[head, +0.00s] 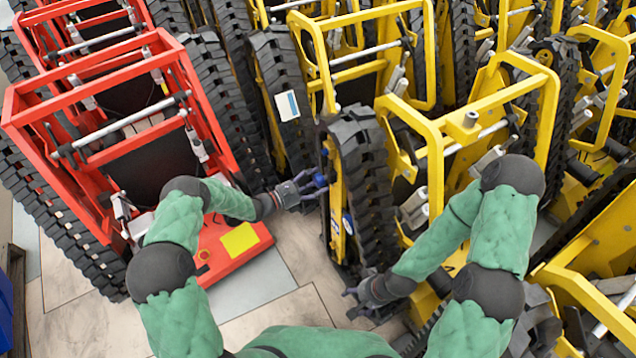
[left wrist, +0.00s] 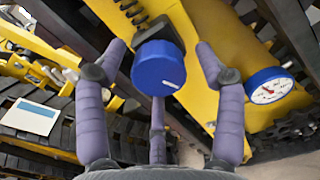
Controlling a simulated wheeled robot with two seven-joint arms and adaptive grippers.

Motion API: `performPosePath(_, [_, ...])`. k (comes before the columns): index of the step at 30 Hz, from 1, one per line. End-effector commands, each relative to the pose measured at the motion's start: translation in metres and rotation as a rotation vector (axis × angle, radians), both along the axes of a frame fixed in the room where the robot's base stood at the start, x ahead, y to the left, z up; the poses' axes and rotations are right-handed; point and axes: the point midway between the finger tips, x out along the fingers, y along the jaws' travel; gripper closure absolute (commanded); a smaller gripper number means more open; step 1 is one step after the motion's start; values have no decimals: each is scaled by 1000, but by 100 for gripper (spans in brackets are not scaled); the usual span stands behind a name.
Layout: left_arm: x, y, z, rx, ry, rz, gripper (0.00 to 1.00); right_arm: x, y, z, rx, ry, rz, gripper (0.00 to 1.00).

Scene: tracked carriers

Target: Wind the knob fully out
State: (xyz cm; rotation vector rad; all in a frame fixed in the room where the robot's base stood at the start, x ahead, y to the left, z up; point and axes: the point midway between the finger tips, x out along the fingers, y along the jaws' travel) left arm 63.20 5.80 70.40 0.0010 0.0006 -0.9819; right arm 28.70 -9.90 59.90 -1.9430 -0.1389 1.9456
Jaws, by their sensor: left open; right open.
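The blue knob (head: 320,180) sits on the side of a yellow carrier (head: 338,205). In the left wrist view the knob (left wrist: 158,72) is round, with a white mark near its lower right edge. My left gripper (head: 309,184) is at the knob. Its fingers are spread around the knob, one on each side and one below, with visible gaps at the sides. A blue-rimmed gauge (left wrist: 270,90) is on the same yellow plate, right of the knob. My right gripper (head: 354,296) is open and low beside the carrier's front end, holding nothing visible.
A red tracked carrier (head: 225,238) with a yellow patch stands at left. Yellow carriers with black tracks (head: 370,170) crowd the right and back. A white label (head: 287,106) is on a track behind my left gripper. Free tiled floor (head: 310,265) lies between red and yellow carriers.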

Motion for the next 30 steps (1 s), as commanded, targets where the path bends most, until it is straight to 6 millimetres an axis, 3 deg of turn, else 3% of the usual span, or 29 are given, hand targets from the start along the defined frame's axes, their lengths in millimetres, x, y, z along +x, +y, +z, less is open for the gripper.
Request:
performPosePath(12, [5,-8,0,-1,0,0,30,0,0,-2,0,0,0,30])
performPosePath(13, [5,-8,0,-1,0,0,33,0,0,-2,0,0,0,30])
performPosePath(18, [5,-8,0,-1,1,0,81,0,0,-2,0,0,0,30])
performPosePath(19, [5,-8,0,-1,1,0,86,0,0,-2,0,0,0,30])
performPosePath(30, [4,-8,-2,-12,23,0,87,0,0,-2,0,0,0,30])
